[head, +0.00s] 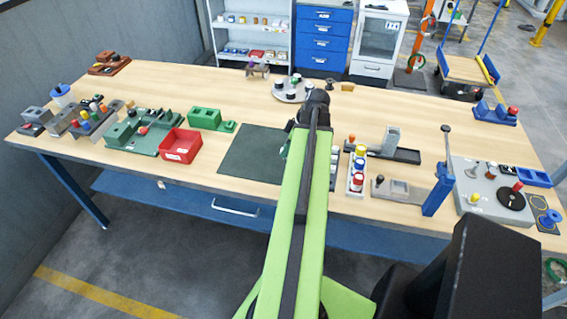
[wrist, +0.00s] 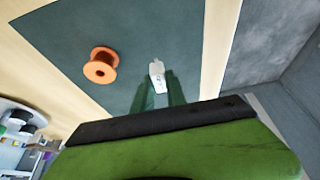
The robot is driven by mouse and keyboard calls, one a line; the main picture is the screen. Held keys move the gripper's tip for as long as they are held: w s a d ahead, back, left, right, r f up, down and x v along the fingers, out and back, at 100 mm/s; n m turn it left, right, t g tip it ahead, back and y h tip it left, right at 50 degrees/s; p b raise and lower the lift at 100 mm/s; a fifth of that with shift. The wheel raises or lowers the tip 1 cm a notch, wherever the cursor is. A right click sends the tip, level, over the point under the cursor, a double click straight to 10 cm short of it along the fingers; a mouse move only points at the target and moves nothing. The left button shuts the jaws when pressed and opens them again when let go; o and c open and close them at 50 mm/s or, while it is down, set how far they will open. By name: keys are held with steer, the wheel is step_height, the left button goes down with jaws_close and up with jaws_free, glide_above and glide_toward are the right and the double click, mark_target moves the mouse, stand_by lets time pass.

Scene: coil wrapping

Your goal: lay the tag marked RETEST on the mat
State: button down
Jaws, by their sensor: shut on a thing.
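The dark green mat (head: 245,158) lies near the front edge of the bench, left of my arm; it fills much of the wrist view (wrist: 75,35). In the wrist view my gripper (wrist: 158,92) is shut on a small white tag (wrist: 157,73), which sticks out past the fingertips. The tag has small dark marks, too small to read. Tag and fingertips show against the mat; I cannot tell whether they touch it.
An orange spool (wrist: 101,65) stands on the mat, left of the tag in the wrist view. A red tray (head: 180,145) is left of the mat. A round tray (head: 290,95) stands behind.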

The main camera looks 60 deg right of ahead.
steer(key=shift+w+a+f, duration=0.15)
steer(key=shift+w+f, duration=0.1)
steer(key=shift+w, duration=0.2)
step_height(320, 180, down, 4)
steer(key=b, duration=0.4)
steer(key=shift+f, duration=0.2)
steer(key=shift+s+r, duration=0.1)
steer(key=shift+r, duration=0.15)
steer(key=shift+f, duration=0.2)
steer(key=c, duration=1.3)
jaws_free()
steer(key=shift+c, duration=0.2)
steer(key=shift+r, duration=0.1)
